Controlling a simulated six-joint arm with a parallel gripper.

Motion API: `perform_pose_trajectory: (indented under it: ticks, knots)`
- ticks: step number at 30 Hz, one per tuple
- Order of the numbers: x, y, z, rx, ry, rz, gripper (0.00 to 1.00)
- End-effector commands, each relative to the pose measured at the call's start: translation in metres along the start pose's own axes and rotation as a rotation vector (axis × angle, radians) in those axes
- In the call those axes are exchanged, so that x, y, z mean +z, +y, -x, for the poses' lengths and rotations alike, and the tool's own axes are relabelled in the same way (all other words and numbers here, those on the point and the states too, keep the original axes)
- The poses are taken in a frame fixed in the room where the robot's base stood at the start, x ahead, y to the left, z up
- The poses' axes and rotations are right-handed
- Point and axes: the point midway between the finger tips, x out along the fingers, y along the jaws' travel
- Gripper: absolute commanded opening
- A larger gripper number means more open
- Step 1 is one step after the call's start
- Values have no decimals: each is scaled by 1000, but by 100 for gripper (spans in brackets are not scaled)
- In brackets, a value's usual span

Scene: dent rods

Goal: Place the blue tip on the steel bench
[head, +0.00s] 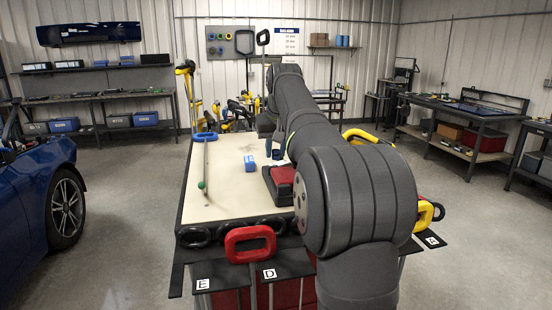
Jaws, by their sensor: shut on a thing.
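The steel bench (221,211) stands in the middle, with a pale top and dark edges. My gripper (270,144) is at the far end of my arm, low over the back half of the bench top. It is small and partly hidden by my arm. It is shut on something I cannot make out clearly. Dark blue shows just below it, but I cannot tell whether this is the blue tip. A rod (206,160) with a blue loop handle (204,137) lies along the left side of the bench. A green tip (202,186) is at its near end.
A red loop handle (250,244) and several black ones line the front edge. The bench top's left-middle is clear. A blue car (35,190) stands left.

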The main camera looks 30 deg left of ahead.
Motion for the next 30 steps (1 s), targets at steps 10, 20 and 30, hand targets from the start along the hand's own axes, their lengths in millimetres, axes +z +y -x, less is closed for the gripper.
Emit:
perform_pose_trajectory:
  ticks: [10, 20, 30]
  knots:
    - [-22, 0, 49, 1, 1, 0, 1]
    - [-26, 1, 64, 1, -1, -1, 1]
    - [20, 69, 146, 25, 6, -55, 1]
